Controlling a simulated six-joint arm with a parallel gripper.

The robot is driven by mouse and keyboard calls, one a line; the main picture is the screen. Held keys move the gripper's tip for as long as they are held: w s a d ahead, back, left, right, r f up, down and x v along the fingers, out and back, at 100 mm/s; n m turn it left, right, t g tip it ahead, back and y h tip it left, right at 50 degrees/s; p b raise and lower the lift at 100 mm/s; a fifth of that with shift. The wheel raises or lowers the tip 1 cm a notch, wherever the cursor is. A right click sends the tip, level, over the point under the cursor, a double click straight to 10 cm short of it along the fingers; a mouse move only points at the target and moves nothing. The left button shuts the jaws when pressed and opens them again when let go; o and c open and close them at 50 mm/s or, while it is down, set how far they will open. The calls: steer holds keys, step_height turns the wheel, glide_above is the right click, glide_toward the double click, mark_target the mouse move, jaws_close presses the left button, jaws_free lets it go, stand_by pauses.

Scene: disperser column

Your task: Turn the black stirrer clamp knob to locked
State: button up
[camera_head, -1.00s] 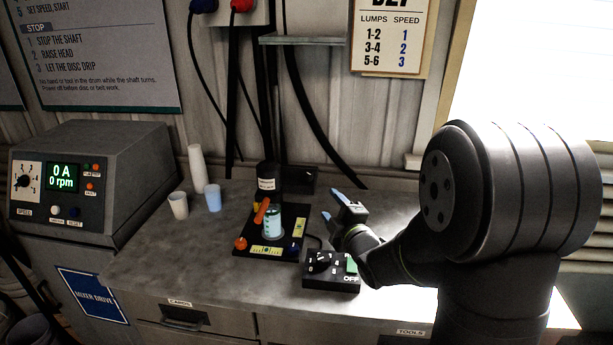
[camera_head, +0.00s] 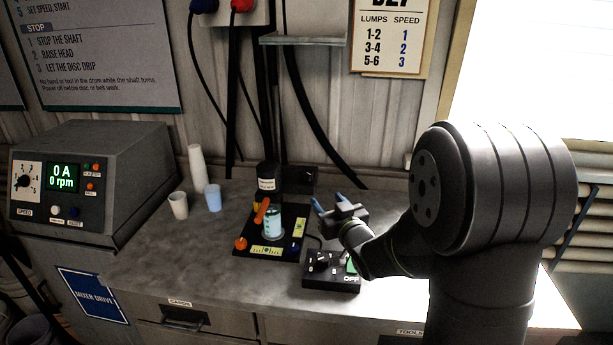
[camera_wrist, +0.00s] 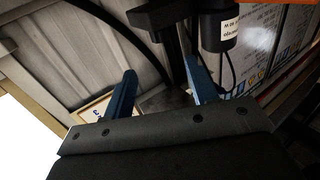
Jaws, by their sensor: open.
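The small stirrer stands on the bench in the head view, with a black labelled motor head (camera_head: 267,178), an orange lever (camera_head: 262,210) and a light beaker (camera_head: 272,222) on a black base. I cannot pick out the black clamp knob; a dark block (camera_head: 301,178) sits behind and right of the motor head. In the wrist view the motor head (camera_wrist: 218,30) is at upper right, and a black bar (camera_wrist: 166,13) with a dark post is beside it. My gripper (camera_head: 328,201) is open and empty, right of the stirrer, its blue fingers (camera_wrist: 160,68) apart.
A black control box (camera_head: 330,278) sits below my gripper at the bench front. Cups (camera_head: 212,197) and a mixer drive (camera_head: 95,180) stand left. Black cables hang behind.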

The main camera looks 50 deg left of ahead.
mark_target(309, 178)
steer(key=x, duration=1.5)
steer(key=shift+w+a, duration=0.1)
steer(key=shift+a, duration=0.05)
steer(key=c, duration=1)
